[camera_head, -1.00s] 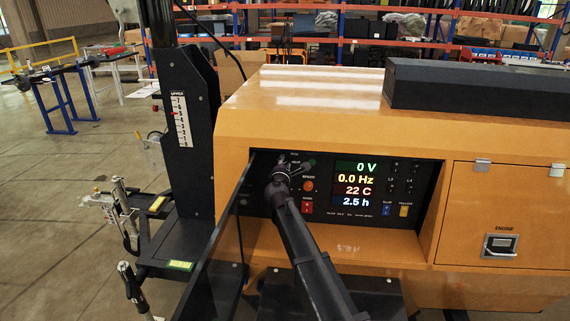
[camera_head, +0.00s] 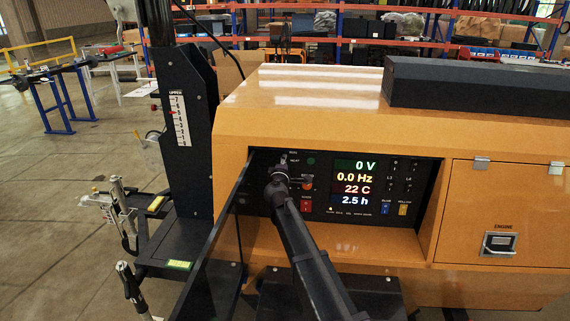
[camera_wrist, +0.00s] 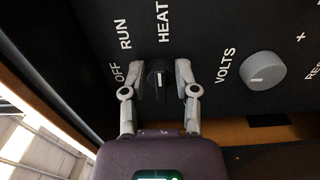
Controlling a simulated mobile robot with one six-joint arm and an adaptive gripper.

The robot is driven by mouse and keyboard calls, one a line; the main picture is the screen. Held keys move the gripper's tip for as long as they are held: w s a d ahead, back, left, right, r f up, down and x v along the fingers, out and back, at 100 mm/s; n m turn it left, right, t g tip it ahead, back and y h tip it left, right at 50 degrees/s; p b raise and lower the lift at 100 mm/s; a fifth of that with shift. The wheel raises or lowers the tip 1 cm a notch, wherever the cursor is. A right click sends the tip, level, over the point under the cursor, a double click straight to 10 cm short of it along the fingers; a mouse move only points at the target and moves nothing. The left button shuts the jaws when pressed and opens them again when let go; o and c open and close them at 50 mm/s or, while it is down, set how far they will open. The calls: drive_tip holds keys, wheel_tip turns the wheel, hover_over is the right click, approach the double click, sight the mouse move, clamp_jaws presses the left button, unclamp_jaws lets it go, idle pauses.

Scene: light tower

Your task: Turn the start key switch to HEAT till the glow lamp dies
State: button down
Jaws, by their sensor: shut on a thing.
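The start key switch (camera_wrist: 159,76) is a black knob with a white pointer mark, seen in the wrist view. Its mark points up toward the HEAT label (camera_wrist: 163,21); RUN and OFF are to the left. My gripper (camera_wrist: 162,79) is shut on the knob, one finger on each side. In the head view my gripper (camera_head: 281,178) is at the panel's left part and hides the switch. A small lamp (camera_head: 331,208) glows white at the left of the lamp row below the display; its label is too small to read surely.
The display (camera_head: 356,183) reads 0 V, 0.0 Hz, 22 C and 2.5 h. An orange button (camera_head: 308,183) sits close to my gripper, partly covered, with a red switch (camera_head: 306,206) below. A grey VOLTS knob (camera_wrist: 264,71) is right of the fingers. An open dark door (camera_head: 216,232) stands at left.

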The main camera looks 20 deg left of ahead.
drive_tip(key=c, duration=0.7)
unclamp_jaws()
drive_tip(key=shift+s, duration=0.1)
drive_tip(key=v, duration=1.1)
drive_tip(key=shift+s, duration=0.35)
